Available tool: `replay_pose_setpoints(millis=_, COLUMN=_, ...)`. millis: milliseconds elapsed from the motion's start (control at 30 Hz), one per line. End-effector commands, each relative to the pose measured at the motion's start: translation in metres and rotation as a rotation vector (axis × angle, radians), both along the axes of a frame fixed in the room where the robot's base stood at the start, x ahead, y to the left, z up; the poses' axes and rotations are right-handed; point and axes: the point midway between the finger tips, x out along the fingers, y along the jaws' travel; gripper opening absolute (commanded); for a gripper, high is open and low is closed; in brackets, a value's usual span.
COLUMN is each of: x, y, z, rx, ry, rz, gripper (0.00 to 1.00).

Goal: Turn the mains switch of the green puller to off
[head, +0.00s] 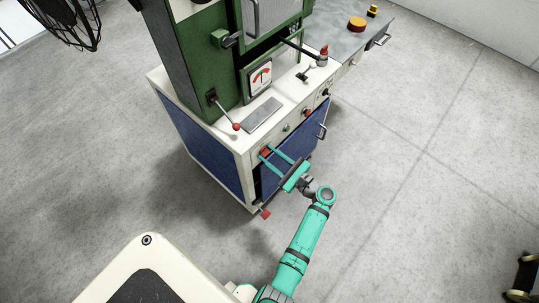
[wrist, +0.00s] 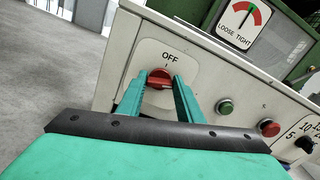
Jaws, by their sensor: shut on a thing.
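The green puller (head: 200,62) stands on a white and blue cabinet in the head view. Its mains switch is a red rotary knob (wrist: 160,78) on a pale plate marked OFF, on the cabinet's white front panel. The knob also shows in the head view (head: 265,151). My gripper (wrist: 160,84) is shut on the knob, with one teal finger on each side of it. The OFF label (wrist: 170,57) is just above the knob, with a small mark below it. The knob's exact pointing direction is partly hidden by the fingers.
Right of the switch are a green button (wrist: 225,106), a red button (wrist: 269,128) and a black dial (wrist: 305,144). A red-tipped lever (head: 236,127) stands on the cabinet top. The gauge (head: 261,77) reads LOOSE to TIGHT. Open floor (head: 420,180) lies to the right.

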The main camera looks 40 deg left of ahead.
Motion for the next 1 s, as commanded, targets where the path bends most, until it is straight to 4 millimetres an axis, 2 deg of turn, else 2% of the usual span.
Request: replay_pose_setpoints(millis=1000, x=-0.0022, y=-0.0014, z=-0.0032, rx=-0.076, ry=-0.953, rz=-0.002, gripper=0.10)
